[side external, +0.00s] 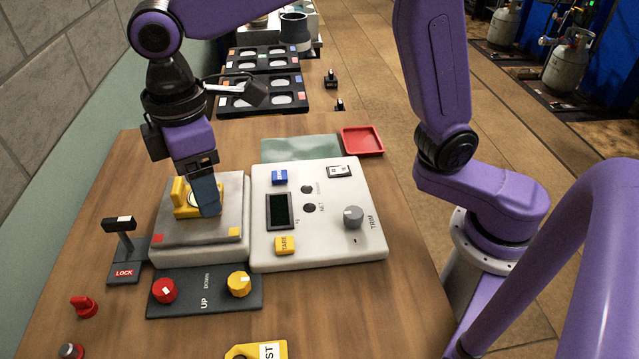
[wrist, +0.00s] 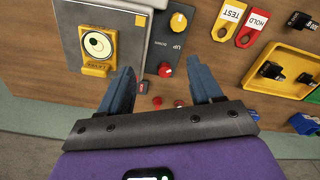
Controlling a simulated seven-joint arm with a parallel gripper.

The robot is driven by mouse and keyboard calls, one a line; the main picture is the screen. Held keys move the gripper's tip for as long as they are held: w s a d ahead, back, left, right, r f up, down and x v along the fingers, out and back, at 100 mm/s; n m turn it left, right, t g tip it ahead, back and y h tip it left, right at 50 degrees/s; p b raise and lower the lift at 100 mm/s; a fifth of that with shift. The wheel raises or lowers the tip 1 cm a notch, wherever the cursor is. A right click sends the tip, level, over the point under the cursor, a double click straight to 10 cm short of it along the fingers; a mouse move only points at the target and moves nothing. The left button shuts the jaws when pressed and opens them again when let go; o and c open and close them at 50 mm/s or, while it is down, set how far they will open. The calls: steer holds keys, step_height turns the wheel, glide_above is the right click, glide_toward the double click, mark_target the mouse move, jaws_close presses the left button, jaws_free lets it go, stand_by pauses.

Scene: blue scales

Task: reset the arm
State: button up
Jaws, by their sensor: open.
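My gripper (side external: 207,196) hangs over the scale's grey weighing plate (side external: 226,226), pointing down. In the wrist view its two blue fingers (wrist: 163,84) are spread apart with nothing between them. A yellow block with a round white dial (side external: 184,200) sits on the plate, partly hidden behind my gripper. In the wrist view this yellow block (wrist: 98,50) lies left of the fingers, apart from them. The white control panel (side external: 372,244) with a dark display (side external: 280,211), a yellow TARE button (side external: 285,246) and a TRIM knob (side external: 353,217) adjoins the plate.
A dark strip with a red knob (side external: 164,290) and a yellow knob (side external: 239,284) lies in front. A LOCK lever (side external: 120,230) stands at left. A red tray (side external: 362,141) and black weight trays (side external: 262,100) are behind. Tags (wrist: 228,14) and a yellow bin (wrist: 284,70) show at right.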

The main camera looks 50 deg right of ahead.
steer(key=s+d+f, duration=0.3)
steer(key=s+d, duration=0.6)
steer(key=d, duration=0.4)
steer(key=s+d+f+m, duration=0.1)
steer(key=s+d+f, duration=0.2)
steer(key=s+d, duration=0.6)
steer(key=d, duration=0.4)
steer(key=shift+s, duration=0.35)
step_height(320, 180, up, 4)
steer(key=n+g+y, duration=0.1)
steer(key=n+y, duration=0.3)
steer(key=n, duration=0.3)
glide_above(162, 287)
steer(key=w+d, duration=0.1)
steer(key=d, duration=0.6)
steer(key=x, duration=1.7)
steer(key=shift+w+a+r, duration=0.1)
steer(key=shift+a, duration=0.1)
